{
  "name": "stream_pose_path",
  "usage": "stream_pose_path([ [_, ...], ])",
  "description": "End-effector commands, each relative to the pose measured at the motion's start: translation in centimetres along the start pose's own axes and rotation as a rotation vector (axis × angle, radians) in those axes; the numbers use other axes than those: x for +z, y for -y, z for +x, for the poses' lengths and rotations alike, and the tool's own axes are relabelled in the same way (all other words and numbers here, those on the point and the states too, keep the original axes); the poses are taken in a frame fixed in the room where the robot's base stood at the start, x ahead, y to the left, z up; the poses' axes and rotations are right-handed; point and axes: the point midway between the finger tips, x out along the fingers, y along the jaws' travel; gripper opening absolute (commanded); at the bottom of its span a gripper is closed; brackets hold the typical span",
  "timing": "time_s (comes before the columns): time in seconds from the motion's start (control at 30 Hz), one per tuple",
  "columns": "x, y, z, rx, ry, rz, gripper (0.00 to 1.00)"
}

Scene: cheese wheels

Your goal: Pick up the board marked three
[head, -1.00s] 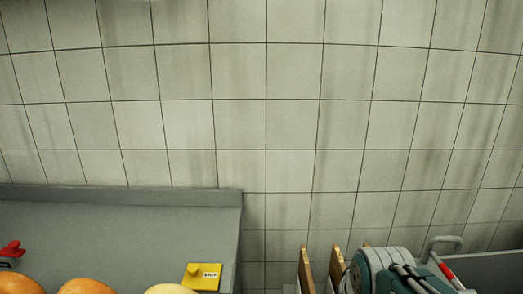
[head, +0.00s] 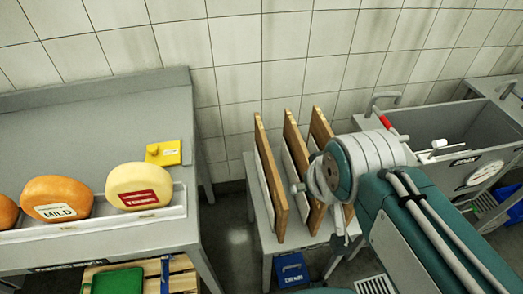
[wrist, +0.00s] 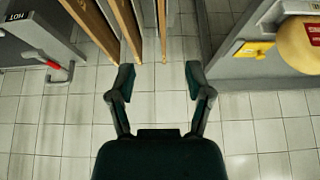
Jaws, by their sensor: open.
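Three wooden boards stand on edge, side by side, on a small grey stand: the left board (head: 271,185), the middle board (head: 296,160) and the right board (head: 320,135). I see mostly their edges, and no number is legible on any of them. In the wrist view the boards (wrist: 92,22) enter from the top, left of centre. My gripper (wrist: 159,82) is open and empty; the board ends are near its left finger, apart from it as far as I can tell. In the head view my arm covers part of the right board.
A grey sink (head: 440,125) with a tap stands at right. A blue bin (head: 291,270) is below the stand. Tiled wall (head: 290,45) is behind.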

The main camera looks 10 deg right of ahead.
Motion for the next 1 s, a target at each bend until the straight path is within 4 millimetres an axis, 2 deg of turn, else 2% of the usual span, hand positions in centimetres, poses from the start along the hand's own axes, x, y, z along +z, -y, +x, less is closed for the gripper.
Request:
stream_pose_path([
  [0.33, -0.1, 0.0, 0.0, 0.0, 0.0, 0.0, 0.66],
  [0.47, -0.9, 0.0, 0.2, 0.0, 0.015, 0.0, 0.66],
  [0.77, -5.6, 0.0, 2.2, 0.0, 0.099, -0.001, 0.66],
  [1.0, -9.4, 0.1, 4.8, -0.001, 0.168, -0.002, 0.66],
])
